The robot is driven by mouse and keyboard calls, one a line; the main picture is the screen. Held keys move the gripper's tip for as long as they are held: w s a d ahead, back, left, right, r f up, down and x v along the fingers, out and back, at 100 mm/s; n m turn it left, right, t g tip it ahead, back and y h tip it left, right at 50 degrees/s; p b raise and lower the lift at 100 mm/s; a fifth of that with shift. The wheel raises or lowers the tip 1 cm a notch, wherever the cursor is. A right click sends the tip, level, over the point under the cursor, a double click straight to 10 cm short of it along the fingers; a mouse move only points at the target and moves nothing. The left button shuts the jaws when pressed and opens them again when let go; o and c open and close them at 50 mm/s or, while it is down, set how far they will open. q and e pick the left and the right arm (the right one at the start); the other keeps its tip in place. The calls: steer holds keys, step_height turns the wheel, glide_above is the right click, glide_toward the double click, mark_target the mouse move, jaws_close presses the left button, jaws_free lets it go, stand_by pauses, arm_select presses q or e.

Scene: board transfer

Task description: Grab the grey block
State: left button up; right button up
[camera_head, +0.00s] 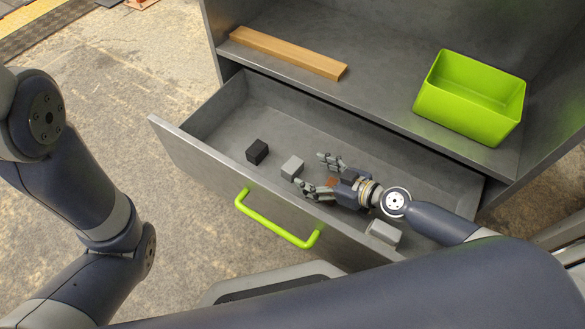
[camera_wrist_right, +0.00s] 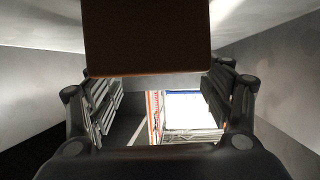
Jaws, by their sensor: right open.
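A light grey block (camera_head: 292,167) stands in the open drawer (camera_head: 220,105) in the head view. My right gripper (camera_head: 311,174) is open, lying low in the drawer with its fingers pointing left toward this block. The block is at or just beyond the fingertips; I cannot tell whether they touch it. The right wrist view shows the two spread fingers (camera_wrist_right: 168,105). A dark brown surface fills the top middle there, and I cannot tell what it is. My left gripper is not in view; only left arm links show.
A black block (camera_head: 257,151) is left of the grey one. A second pale grey block (camera_head: 384,233) lies near the drawer's right front. A reddish-brown piece (camera_head: 331,183) shows between the fingers. A wooden board (camera_head: 288,53) and green bin (camera_head: 470,97) sit on the shelf above.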

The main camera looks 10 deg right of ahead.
mark_target(298, 169)
steer(key=shift+a+p+x, duration=0.25)
steer(key=shift+p+x, duration=0.05)
steer(key=shift+x, duration=2.5)
steer(key=shift+s+r, duration=0.15)
steer(key=c, duration=1.2)
